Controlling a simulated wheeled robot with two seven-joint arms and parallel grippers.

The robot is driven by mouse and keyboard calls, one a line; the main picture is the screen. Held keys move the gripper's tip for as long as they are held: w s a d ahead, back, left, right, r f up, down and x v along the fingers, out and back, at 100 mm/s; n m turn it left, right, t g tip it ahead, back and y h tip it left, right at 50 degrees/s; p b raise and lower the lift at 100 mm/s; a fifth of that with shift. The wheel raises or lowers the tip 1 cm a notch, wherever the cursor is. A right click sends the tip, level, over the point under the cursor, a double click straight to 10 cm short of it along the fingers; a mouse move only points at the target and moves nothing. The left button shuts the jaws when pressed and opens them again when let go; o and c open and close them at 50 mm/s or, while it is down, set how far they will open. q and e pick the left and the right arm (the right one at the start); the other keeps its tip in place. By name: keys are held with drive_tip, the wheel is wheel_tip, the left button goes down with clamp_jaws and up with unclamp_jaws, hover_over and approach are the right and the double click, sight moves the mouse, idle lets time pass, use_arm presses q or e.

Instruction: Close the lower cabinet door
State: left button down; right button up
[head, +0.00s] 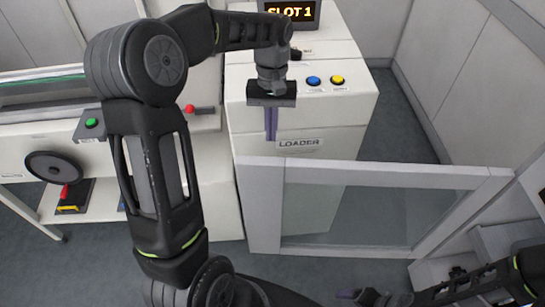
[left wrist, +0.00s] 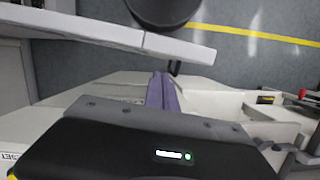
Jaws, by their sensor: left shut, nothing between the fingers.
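A white-framed door with a clear window (head: 375,172) stands open across the lower right of the head view. Its left upright is in front of the white LOADER cabinet (head: 352,135); where it is hinged cannot be told. In the left wrist view a long pale panel (left wrist: 90,32), probably this door's edge, lies beyond the fingers. My left gripper (head: 271,135) points down in front of the LOADER cabinet, above and behind the door's left top corner. Its purple fingers (left wrist: 162,92) are shut and empty, apart from the panel. My right gripper (head: 349,295) is low at the bottom edge, partly cut off.
Blue (head: 314,81) and yellow (head: 337,80) buttons sit on the cabinet's top. A bench on the left carries a red-knobbed lever (head: 190,109), a green button (head: 92,123) and a dark handwheel (head: 53,167). A grey wall closes the right side. Floor shows behind the door.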

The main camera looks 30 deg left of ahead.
sight(271, 162)
use_arm(q)
drive_tip(key=shift+p+x, duration=0.8)
drive_tip(key=shift+x, duration=4.25)
